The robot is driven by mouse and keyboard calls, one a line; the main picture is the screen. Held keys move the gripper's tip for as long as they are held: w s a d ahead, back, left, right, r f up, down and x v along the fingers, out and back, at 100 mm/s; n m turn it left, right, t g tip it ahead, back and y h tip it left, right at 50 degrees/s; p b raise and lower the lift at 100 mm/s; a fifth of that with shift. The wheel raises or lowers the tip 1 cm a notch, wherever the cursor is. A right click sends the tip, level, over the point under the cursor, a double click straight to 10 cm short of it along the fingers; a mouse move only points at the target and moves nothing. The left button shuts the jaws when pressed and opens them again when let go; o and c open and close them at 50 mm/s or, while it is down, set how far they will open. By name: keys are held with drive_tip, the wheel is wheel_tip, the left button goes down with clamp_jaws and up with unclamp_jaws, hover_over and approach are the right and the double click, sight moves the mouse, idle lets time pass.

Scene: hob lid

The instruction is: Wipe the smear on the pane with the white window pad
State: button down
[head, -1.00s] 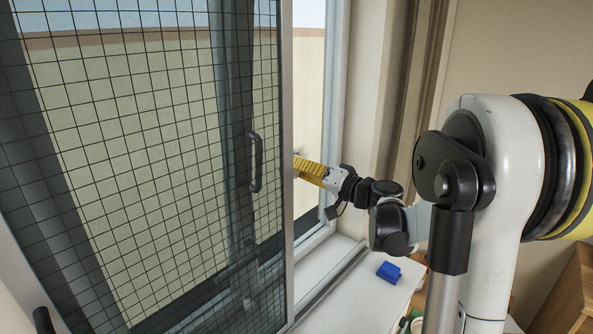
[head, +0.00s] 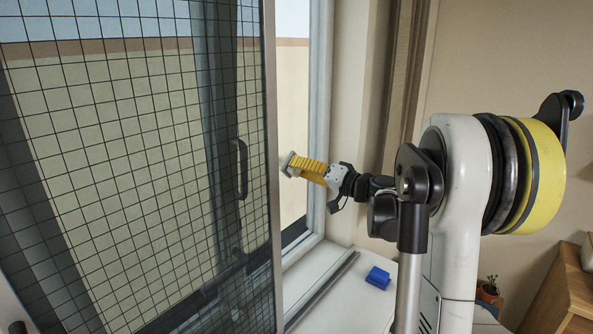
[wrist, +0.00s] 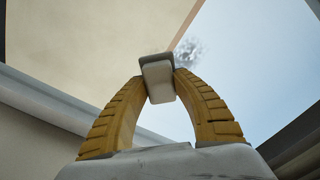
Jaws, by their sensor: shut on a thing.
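My gripper (head: 297,163) reaches past the right edge of the screen, in front of the window opening. In the wrist view its yellow fingers (wrist: 160,80) are shut on the white window pad (wrist: 161,89), which has a grey face at its far end. The pad also shows in the head view (head: 288,163), just beyond the fingertips. The smear (wrist: 188,52) is a grey speckled patch against the pale sky, just right of the pad in the wrist view. I cannot tell whether the pad touches the pane (wrist: 235,80). The smear is not discernible in the head view.
A dark mesh screen (head: 130,170) with a black handle (head: 239,168) covers the left of the window, its frame edge close to my gripper. A blue block (head: 378,278) lies on the white sill (head: 345,305). The window frame (head: 318,120) stands right of the opening.

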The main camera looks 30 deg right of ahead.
drive_tip(key=shift+s+a, duration=1.25)
drive_tip(key=shift+a, duration=2.25)
drive_tip(key=w+d, duration=0.1)
drive_tip(key=d, duration=0.2)
drive_tip(key=w+d+b, duration=0.1)
drive_tip(key=d, duration=0.2)
drive_tip(key=w+d, duration=0.1)
drive_tip(key=d, duration=0.3)
drive_tip(key=shift+w+r, duration=0.15)
drive_tip(key=shift+w, duration=0.2)
drive_tip(key=shift+a, duration=0.1)
drive_tip(key=s+a, duration=0.3)
drive_tip(key=a, duration=0.6)
drive_tip(key=shift+s+a, duration=0.3)
drive_tip(key=shift+a, duration=0.05)
drive_tip(key=shift+v, duration=3)
